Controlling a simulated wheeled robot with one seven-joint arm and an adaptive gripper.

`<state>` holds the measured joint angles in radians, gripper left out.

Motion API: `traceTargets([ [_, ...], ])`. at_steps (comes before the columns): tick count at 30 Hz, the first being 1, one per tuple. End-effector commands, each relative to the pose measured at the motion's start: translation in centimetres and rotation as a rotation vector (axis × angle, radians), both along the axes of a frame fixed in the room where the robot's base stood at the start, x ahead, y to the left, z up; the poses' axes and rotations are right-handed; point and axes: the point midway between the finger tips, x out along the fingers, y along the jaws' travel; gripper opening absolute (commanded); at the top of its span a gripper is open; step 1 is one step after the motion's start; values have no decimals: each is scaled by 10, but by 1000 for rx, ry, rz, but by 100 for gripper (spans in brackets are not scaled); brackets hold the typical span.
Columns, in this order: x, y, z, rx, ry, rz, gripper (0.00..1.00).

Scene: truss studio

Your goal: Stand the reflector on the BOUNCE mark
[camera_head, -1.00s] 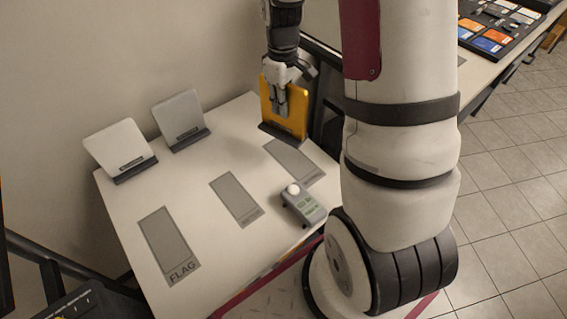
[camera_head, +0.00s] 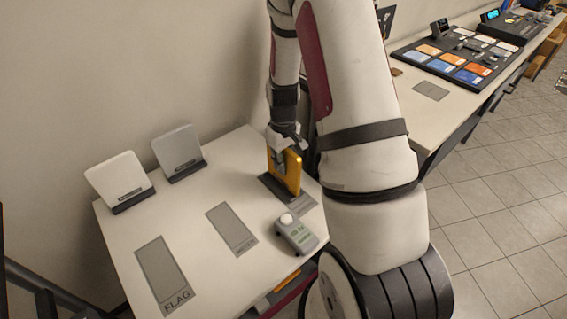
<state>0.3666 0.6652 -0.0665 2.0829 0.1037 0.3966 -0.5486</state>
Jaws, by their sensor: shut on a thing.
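A gold panel (camera_head: 288,172) with a dark foot (camera_head: 275,188) is upright at the right side of the white table. My gripper (camera_head: 281,160) is shut on its upper part, with my arm coming down from above. The panel is turned at an angle, and its foot is at the right-hand grey mark (camera_head: 303,205), covering part of it. I cannot tell whether the foot touches the table. The left mark (camera_head: 161,274) is bare and reads FLAG.
A white panel (camera_head: 118,180) and a grey panel (camera_head: 178,152) stand at the back left of the table (camera_head: 196,195). A grey handheld meter with a white dome (camera_head: 296,233) lies near the right mark. A second table with a dark tray (camera_head: 463,60) is at the right.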

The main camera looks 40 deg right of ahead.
Motion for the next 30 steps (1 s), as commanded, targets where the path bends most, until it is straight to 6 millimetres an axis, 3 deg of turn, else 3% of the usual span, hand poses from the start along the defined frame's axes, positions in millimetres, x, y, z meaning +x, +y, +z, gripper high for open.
traceTargets([
  [14, 0, 0, -7, 0, 0, 0, 0],
  [15, 0, 0, -8, 0, 0, 0, 18],
  [17, 0, 0, -7, 0, 0, 0, 31],
  [30, 1, 0, 1, -1, -3, 1, 33],
])
